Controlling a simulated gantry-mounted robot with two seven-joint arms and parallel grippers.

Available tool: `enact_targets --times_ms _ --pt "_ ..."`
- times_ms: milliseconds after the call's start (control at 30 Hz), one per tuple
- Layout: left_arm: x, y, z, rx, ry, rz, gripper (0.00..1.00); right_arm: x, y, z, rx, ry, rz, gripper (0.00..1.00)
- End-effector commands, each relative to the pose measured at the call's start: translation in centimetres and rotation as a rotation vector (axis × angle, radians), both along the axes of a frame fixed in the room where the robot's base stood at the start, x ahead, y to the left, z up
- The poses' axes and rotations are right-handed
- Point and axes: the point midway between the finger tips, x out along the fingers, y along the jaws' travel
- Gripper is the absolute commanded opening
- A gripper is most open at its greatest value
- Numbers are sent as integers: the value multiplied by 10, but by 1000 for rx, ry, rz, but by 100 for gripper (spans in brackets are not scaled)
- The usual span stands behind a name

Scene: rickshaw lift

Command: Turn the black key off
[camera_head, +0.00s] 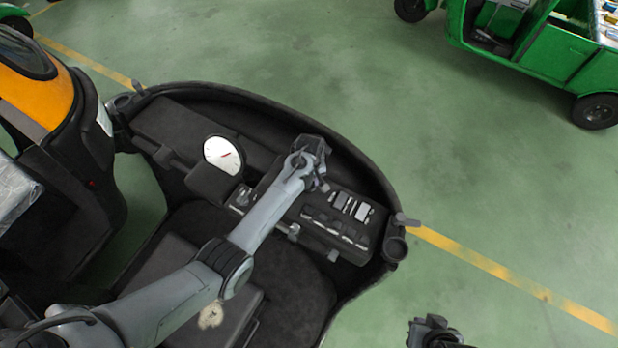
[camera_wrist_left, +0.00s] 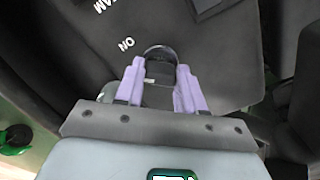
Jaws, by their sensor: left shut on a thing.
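The black key (camera_wrist_left: 160,53) is in the left wrist view, at the dark panel, between the purple fingers of my left gripper (camera_wrist_left: 161,72). The gripper is shut on it. The key's rounded dark head shows just beyond the fingertips. White lettering that reads as an upside-down "ON" (camera_wrist_left: 126,44) is on the panel beside it. In the head view my left arm reaches over the dashboard (camera_head: 335,222), and its wrist hides the key and the fingers. My right gripper (camera_head: 432,332) is partly in view at the bottom edge, away from the dashboard; its jaws are not clear.
A round white gauge (camera_head: 222,155) stands on the dashboard left of my left arm. The dark curved front shell (camera_head: 345,150) surrounds the dashboard. An orange vehicle (camera_head: 40,95) is at the left and a green one (camera_head: 560,50) at the top right. The green floor between is clear.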

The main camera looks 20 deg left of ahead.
Motion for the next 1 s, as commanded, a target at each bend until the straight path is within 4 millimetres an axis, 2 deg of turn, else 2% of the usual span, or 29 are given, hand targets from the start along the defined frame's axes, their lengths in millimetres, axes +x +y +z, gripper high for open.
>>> enact_targets --times_ms 33,200,600,1000 --pt "0 -1 4 -1 1 44 8 0 0 7 1 0 -1 0" --pt "0 -1 3 0 1 206 8 0 1 15 4 0 -3 0" --pt "0 -1 1 -1 1 544 8 0 2 25 10 -1 -7 0" --pt "0 0 0 0 1 710 8 0 1 26 7 0 -4 0"
